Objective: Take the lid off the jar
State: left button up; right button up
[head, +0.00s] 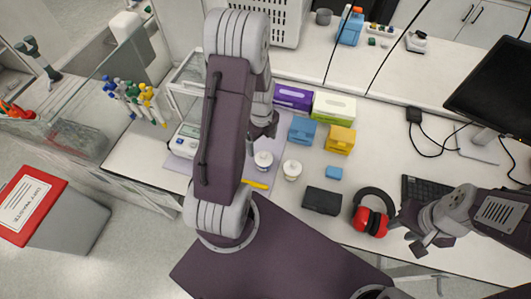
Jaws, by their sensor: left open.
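Two small jars stand side by side on the bench. One is a white jar (263,160) on the pale purple mat (178,163). The other is a cream jar (292,170) just to its right. Both tops look covered, but the lids are too small to tell in detail. My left gripper (264,128) is open, just behind the white jar in the picture and apart from it. My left arm partly hides it. My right gripper (425,240) is at the right, over the bench's front edge, far from the jars. Its fingers are too unclear to judge.
A balance (185,140) stands left of the jars, and a yellow object (255,185) lies in front. Blue (302,131) and yellow (340,139) boxes stand behind right. A black case (322,201) and red earmuffs (371,221) lie right. A pipette rack (135,99) stands left.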

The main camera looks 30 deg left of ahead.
aim_at(264, 154)
pick_arm(q)
jog(key=shift+s, duration=0.1)
jog(key=f, duration=0.2)
jog(key=w+f+p, duration=0.1)
jog(key=shift+d+f, duration=0.1)
jog(key=shift+d, duration=0.3)
jog(key=shift+f, duration=0.3)
jog(key=shift+a+f, duration=0.1)
jog(key=shift+a, duration=0.05)
jog(key=shift+s+f, duration=0.25)
jog(key=shift+f, duration=0.05)
notch_tip(264, 154, down, 4)
jog(key=shift+r+p, duration=0.1)
jog(key=shift+p, duration=0.8)
jog(key=shift+w+f, duration=0.15)
jog(key=shift+f, duration=0.25)
jog(key=shift+r, duration=0.1)
jog(key=c, duration=0.8)
jog(key=shift+s, duration=0.2)
jog(key=c, duration=0.5)
jog(key=shift+w, duration=0.1)
pick_arm(e)
jog(key=r, duration=0.2)
jog(key=shift+w+d+r, duration=0.25)
jog(key=shift+r, duration=0.05)
